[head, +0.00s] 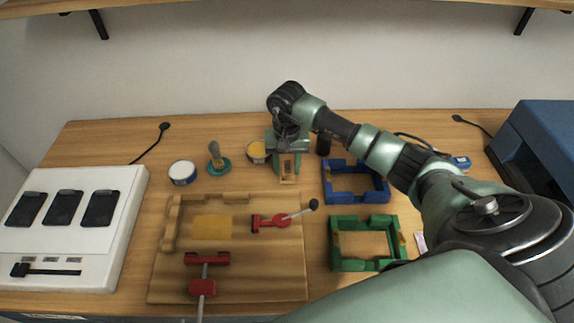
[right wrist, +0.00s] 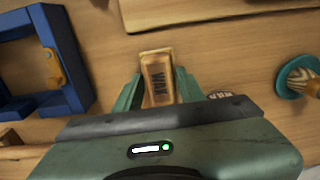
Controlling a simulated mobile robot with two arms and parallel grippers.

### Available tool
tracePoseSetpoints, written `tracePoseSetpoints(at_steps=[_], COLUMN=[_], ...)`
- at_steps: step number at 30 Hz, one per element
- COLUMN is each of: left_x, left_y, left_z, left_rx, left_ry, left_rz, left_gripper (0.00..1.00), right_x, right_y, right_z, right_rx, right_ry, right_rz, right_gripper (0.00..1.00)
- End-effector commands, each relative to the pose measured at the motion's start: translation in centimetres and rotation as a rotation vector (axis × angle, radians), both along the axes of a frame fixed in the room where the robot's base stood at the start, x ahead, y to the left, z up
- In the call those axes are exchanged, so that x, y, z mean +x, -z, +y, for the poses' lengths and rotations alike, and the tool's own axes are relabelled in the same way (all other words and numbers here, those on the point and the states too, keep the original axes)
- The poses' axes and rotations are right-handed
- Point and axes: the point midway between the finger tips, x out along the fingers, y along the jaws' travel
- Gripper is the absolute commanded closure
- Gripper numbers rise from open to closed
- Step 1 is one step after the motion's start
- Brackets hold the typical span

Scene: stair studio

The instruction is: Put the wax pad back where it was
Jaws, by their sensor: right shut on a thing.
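The wax pad (right wrist: 157,80) is a small tan wooden block with the dark word WAX on it. In the right wrist view it sits between the two green fingers of my right gripper (right wrist: 158,92). In the head view my right gripper (head: 288,172) points down at the back middle of the table, with the tan block (head: 288,180) between its fingers. It is shut on the wax pad. I cannot tell whether the pad touches the table or hangs just above it. My left gripper is not in view.
A wooden board (head: 240,283) with red clamps and a yellow sheet (head: 212,227) lies in front. A blue frame (head: 328,188) and a green frame (head: 365,266) stand right. A yellow-topped tin (head: 256,153), a brush (head: 217,160) and a white tin (head: 182,175) stand left.

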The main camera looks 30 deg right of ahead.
Motion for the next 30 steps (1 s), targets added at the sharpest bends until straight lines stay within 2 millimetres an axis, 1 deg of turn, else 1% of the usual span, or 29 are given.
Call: tracePoseSetpoints(at_steps=[4, 5, 6, 7, 15, 19, 20, 23, 30], left_x=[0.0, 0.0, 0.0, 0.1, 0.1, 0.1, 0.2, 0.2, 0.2], left_y=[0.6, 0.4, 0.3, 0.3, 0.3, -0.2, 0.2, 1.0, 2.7], left_z=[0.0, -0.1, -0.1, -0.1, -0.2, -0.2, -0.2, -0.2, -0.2], left_rx=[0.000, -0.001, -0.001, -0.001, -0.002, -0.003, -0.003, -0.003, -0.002], left_ry=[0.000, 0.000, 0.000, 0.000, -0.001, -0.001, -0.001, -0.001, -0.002], left_rz=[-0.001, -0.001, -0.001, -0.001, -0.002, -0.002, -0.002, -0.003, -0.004], left_gripper=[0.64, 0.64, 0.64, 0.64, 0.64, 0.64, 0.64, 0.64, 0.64], right_x=[0.0, 0.0, 0.0, 0.0, 0.0, 0.0, 0.1, 0.2, 0.1], right_y=[0.4, 0.3, 0.3, 0.2, 0.2, -0.4, -0.5, -2.1, -7.3], right_z=[0.0, 0.0, 0.0, 0.0, 0.0, 0.0, 0.0, -0.1, -0.1], right_rx=[0.000, 0.000, 0.000, 0.000, 0.000, 0.000, -0.001, -0.002, -0.003], right_ry=[-0.001, 0.000, 0.000, 0.000, 0.000, 0.000, 0.000, 0.000, -0.001], right_rz=[0.000, 0.000, 0.000, 0.000, 0.000, -0.001, -0.003, -0.006, -0.006], right_gripper=[0.93, 0.52, 0.41, 0.39, 0.39, 0.39, 0.39, 0.39, 0.39])
